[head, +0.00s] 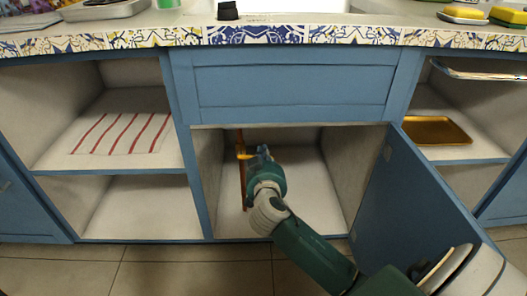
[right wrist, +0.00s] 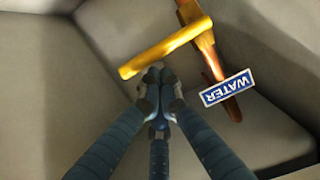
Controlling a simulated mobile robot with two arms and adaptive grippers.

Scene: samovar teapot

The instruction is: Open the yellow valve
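The yellow valve (head: 243,156) is a lever handle on a copper pipe (head: 241,185) inside the open cabinet under the sink. In the right wrist view the valve handle (right wrist: 165,50) slants from lower left to upper right, and the pipe (right wrist: 211,58) carries a blue WATER tag (right wrist: 228,88). My right gripper (head: 262,154) reaches into the cabinet, just right of the handle. In the right wrist view its fingertips (right wrist: 158,74) are drawn together just below the handle and hold nothing; I cannot tell whether they touch it. My left gripper is out of view.
The blue cabinet door (head: 408,205) stands open to the right, beside my right arm. The patterned countertop (head: 160,38) is above.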

